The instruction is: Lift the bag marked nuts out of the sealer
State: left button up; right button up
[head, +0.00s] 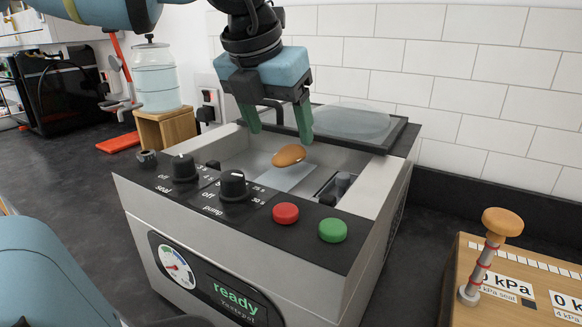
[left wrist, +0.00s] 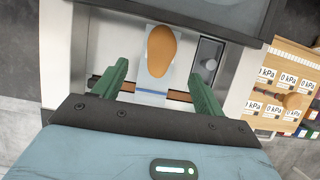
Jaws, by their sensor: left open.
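The sealer (head: 240,235) stands open in the head view, its lid tilted back and its display reading "ready". In its chamber lies a pale, flat bag (head: 283,180) with a brown, nut-like lump (head: 289,155) on or in it. The bag (left wrist: 153,84) and lump (left wrist: 161,50) also show in the left wrist view. I cannot read any marking on the bag. My left gripper (head: 280,134) is open and empty above the chamber. In the left wrist view its green fingers (left wrist: 157,78) straddle the bag's near end, apart from it. My right gripper is not in view.
Knobs plus red (head: 285,213) and green (head: 333,230) buttons line the sealer's front top. The raised lid (head: 345,125) stands behind the gripper. A wooden board with kPa labels (head: 510,290) and an orange-topped stamp (head: 502,222) is at the right. A glass jar (head: 157,80) stands back left.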

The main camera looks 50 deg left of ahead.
aim_at(289, 156)
pick_arm(q)
jog(key=shift+w+f, duration=0.35)
jog(key=shift+f, duration=0.3)
jog(key=shift+w+a+f, duration=0.1)
jog(key=shift+w+f, duration=0.05)
jog(key=shift+f, duration=0.2)
jog(key=x, duration=0.4)
jog(key=shift+w+a+f, duration=0.1)
jog(key=shift+w, duration=0.05)
jog(key=c, duration=1.1)
jog(key=shift+c, duration=0.2)
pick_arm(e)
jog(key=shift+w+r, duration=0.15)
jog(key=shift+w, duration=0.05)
